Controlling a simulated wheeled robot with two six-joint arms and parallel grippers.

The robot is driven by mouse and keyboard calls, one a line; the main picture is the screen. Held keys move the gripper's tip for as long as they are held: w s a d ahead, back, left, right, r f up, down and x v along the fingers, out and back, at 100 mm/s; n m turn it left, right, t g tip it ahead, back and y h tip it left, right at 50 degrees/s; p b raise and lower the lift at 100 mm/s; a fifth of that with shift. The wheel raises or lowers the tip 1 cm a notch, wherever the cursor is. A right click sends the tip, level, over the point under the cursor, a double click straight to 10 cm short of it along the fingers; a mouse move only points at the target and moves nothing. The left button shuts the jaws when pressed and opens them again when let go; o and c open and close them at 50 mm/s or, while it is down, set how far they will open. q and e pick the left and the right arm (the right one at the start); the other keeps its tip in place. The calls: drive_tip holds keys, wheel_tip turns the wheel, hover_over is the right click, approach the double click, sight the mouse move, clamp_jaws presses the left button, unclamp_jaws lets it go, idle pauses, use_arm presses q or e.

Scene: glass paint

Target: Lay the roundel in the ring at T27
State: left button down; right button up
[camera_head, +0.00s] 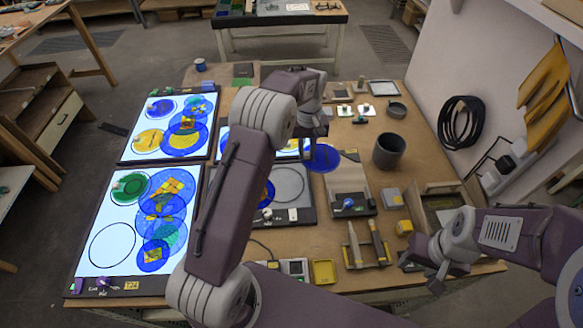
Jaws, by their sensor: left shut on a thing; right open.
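My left gripper (313,135) points down over the middle of the table, shut on a blue roundel (324,159). The roundel hangs beside the grey panel; its exact height is unclear. My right gripper (436,268) is open and empty at the right front. An empty black ring (91,245) is drawn on the lit front-left panel (98,205), whose label (131,286) is hard to read. Another empty ring (303,185) lies on the unlit grey panel (300,214), partly behind my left arm. I cannot tell which ring is T27.
A lit back-left panel (134,122) holds blue and yellow discs. A dark grey pot (389,151), a stand with a blue piece (349,203), a wooden rack (367,246) and a yellow tray (323,272) occupy the right side. My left arm covers the middle panels.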

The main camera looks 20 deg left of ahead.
use_arm(q)
drive_tip(key=s+a+f, duration=0.2)
drive_tip(key=a, duration=0.1)
drive_tip(key=s+a+f+p, duration=0.1)
drive_tip(key=s+a+f, duration=0.1)
drive_tip(key=a, duration=0.2)
drive_tip(key=s+a+f+p, duration=0.1)
drive_tip(key=s+a+f, duration=0.1)
drive_tip(key=a, duration=0.1)
drive_tip(key=shift+s+a, duration=0.15)
drive_tip(key=shift+s, duration=0.25)
drive_tip(key=shift+s+a, duration=0.15)
drive_tip(key=shift+s, duration=0.25)
wheel_tip(320, 180, down, 4)
drive_tip(key=shift+r+p, duration=0.2)
drive_tip(key=shift+p, duration=0.45)
drive_tip(key=shift+w+f, duration=0.25)
drive_tip(key=shift+s, duration=0.2)
drive_tip(key=c, duration=1.3)
unclamp_jaws()
drive_tip(key=shift+f, duration=0.1)
use_arm(e)
drive_tip(key=s+r, duration=0.2)
drive_tip(key=r, duration=0.1)
drive_tip(key=shift+s+r, duration=0.15)
drive_tip(key=shift+r, duration=0.05)
